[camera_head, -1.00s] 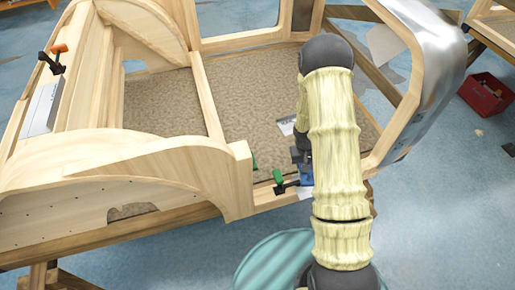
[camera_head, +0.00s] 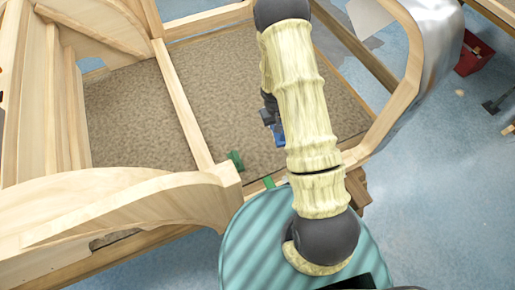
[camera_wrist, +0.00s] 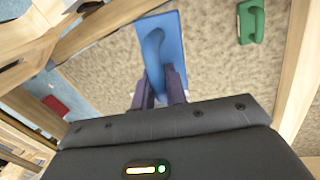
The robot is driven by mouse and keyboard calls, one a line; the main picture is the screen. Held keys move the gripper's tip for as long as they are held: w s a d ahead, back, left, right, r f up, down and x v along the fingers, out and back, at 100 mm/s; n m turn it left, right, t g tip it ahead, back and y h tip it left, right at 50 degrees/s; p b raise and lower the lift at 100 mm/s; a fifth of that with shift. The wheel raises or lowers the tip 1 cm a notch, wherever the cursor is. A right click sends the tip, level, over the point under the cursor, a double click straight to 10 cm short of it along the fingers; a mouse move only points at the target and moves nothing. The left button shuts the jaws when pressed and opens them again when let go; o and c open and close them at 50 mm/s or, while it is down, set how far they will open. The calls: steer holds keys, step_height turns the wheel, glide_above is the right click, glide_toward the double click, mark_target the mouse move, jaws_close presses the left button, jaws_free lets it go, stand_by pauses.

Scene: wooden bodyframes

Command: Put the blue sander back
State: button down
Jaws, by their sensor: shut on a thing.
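The blue sander (camera_wrist: 162,45) is in my gripper (camera_wrist: 160,88) in the wrist view; the two dark fingers close on its rounded blue handle. Its flat blue plate lies beyond the fingertips. In the head view a small blue part of the sander (camera_head: 278,133) shows beside my arm, over the brown floor panel of the wooden bodyframe (camera_head: 190,110). My arm hides most of the gripper there. I cannot tell whether the sander touches the panel or is held above it.
A green sander-like tool (camera_wrist: 251,22) lies on the brown panel in the wrist view, right of the blue sander. Wooden frame beams (camera_head: 185,105) stand around the panel. A red crate (camera_head: 473,53) is on the blue floor at the right.

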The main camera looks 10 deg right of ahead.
steer(key=shift+a, duration=0.1)
steer(key=shift+w+f+n, duration=0.1)
steer(key=shift+f+n, duration=0.1)
steer(key=shift+n, duration=0.1)
steer(key=w+a+f+n+t+y+b, duration=0.1)
steer(key=a+f+n+b, duration=0.3)
steer(key=n, duration=0.8)
steer(key=w+a+f+n+t+y+b, duration=0.1)
steer(key=w+a+f+n+b, duration=0.1)
steer(key=a+f+n+b, duration=0.2)
steer(key=f+n+b, duration=0.1)
steer(key=n+b, duration=0.2)
steer(key=n, duration=0.5)
steer(key=shift+f+y, duration=0.15)
steer(key=shift+y, duration=0.25)
steer(key=shift+a, duration=0.1)
step_height(320, 180, down, 6)
steer(key=b, duration=0.6)
steer(key=shift+f, duration=0.2)
